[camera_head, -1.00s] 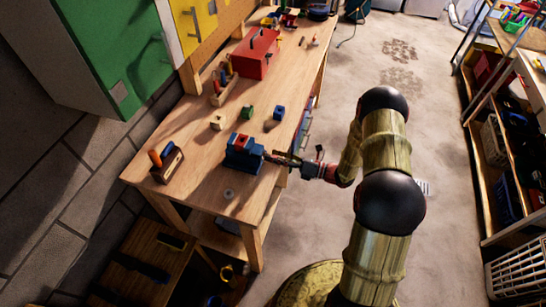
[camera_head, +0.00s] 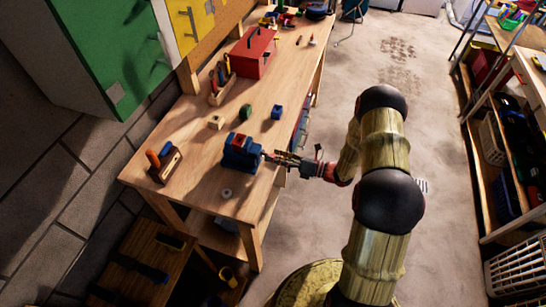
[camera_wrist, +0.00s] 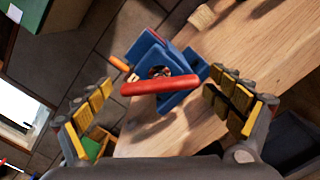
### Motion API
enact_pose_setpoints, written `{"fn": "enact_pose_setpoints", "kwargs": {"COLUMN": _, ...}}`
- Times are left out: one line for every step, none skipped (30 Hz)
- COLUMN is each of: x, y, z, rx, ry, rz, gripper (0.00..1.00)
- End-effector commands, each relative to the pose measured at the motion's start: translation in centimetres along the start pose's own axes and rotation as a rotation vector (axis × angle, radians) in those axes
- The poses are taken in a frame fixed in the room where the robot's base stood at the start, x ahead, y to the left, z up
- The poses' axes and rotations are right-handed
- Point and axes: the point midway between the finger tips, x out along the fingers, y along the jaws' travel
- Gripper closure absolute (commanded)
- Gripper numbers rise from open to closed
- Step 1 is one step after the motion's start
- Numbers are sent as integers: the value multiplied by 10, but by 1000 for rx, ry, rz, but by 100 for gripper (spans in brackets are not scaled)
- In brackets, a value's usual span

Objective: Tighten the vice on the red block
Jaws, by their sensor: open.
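The blue vice (camera_head: 238,157) is on the workbench near its right edge, and it fills the middle of the wrist view (camera_wrist: 182,101). The red block (camera_head: 241,140) shows at the top of the vice, between its jaws; how firmly it is held cannot be seen. The vice's red handle bar (camera_wrist: 160,85) lies nearly level across the front of the vice in the wrist view. My gripper (camera_wrist: 157,90) is open, with one yellow-padded finger on each side of the bar. It is at the vice's right side in the head view (camera_head: 280,158) and holds nothing.
On the workbench (camera_head: 205,185) stand a wooden block (camera_head: 216,121), a green block (camera_head: 245,112), a blue block (camera_head: 277,112), a tool holder (camera_head: 165,164) and a red toolbox (camera_head: 252,52). A small round part (camera_head: 227,193) lies near the front edge. Floor right of the bench is clear.

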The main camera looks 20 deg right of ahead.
Motion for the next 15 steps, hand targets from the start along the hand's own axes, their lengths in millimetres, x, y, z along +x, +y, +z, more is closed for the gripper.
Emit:
{"fn": "enact_pose_setpoints", "kwargs": {"x": 0, "y": 0, "z": -1, "rx": 1, "ry": 1, "rz": 0, "gripper": 6}}
{"fn": "enact_pose_setpoints", "kwargs": {"x": 0, "y": 0, "z": -1, "rx": 1, "ry": 1, "rz": 0, "gripper": 6}}
{"fn": "enact_pose_setpoints", "kwargs": {"x": 0, "y": 0, "z": -1, "rx": 1, "ry": 1, "rz": 0, "gripper": 6}}
{"fn": "enact_pose_setpoints", "kwargs": {"x": 0, "y": 0, "z": -1, "rx": 1, "ry": 1, "rz": 0, "gripper": 6}}
{"fn": "enact_pose_setpoints", "kwargs": {"x": -1, "y": 0, "z": -1, "rx": 1, "ry": 1, "rz": 0, "gripper": 6}}
{"fn": "enact_pose_setpoints", "kwargs": {"x": -2, "y": 0, "z": 0, "rx": 1, "ry": 0, "rz": -1, "gripper": 6}}
{"fn": "enact_pose_setpoints", "kwargs": {"x": -4, "y": 0, "z": 0, "rx": 1, "ry": 0, "rz": -1, "gripper": 6}}
{"fn": "enact_pose_setpoints", "kwargs": {"x": -6, "y": 0, "z": 0, "rx": 1, "ry": 0, "rz": -1, "gripper": 6}}
{"fn": "enact_pose_setpoints", "kwargs": {"x": -10, "y": -1, "z": 0, "rx": 1, "ry": -1, "rz": -2, "gripper": 6}}
{"fn": "enact_pose_setpoints", "kwargs": {"x": -13, "y": -1, "z": 0, "rx": 1, "ry": -1, "rz": -2, "gripper": 6}}
{"fn": "enact_pose_setpoints", "kwargs": {"x": -17, "y": -1, "z": 0, "rx": 1, "ry": -1, "rz": -2, "gripper": 6}}
{"fn": "enact_pose_setpoints", "kwargs": {"x": -23, "y": -1, "z": 0, "rx": 1, "ry": -2, "rz": -3, "gripper": 6}}
{"fn": "enact_pose_setpoints", "kwargs": {"x": -28, "y": -1, "z": 0, "rx": 1, "ry": -2, "rz": -3, "gripper": 6}}
{"fn": "enact_pose_setpoints", "kwargs": {"x": -33, "y": -1, "z": 0, "rx": 1, "ry": -2, "rz": -3, "gripper": 6}}
{"fn": "enact_pose_setpoints", "kwargs": {"x": -39, "y": -1, "z": 0, "rx": 1, "ry": -2, "rz": -3, "gripper": 6}}
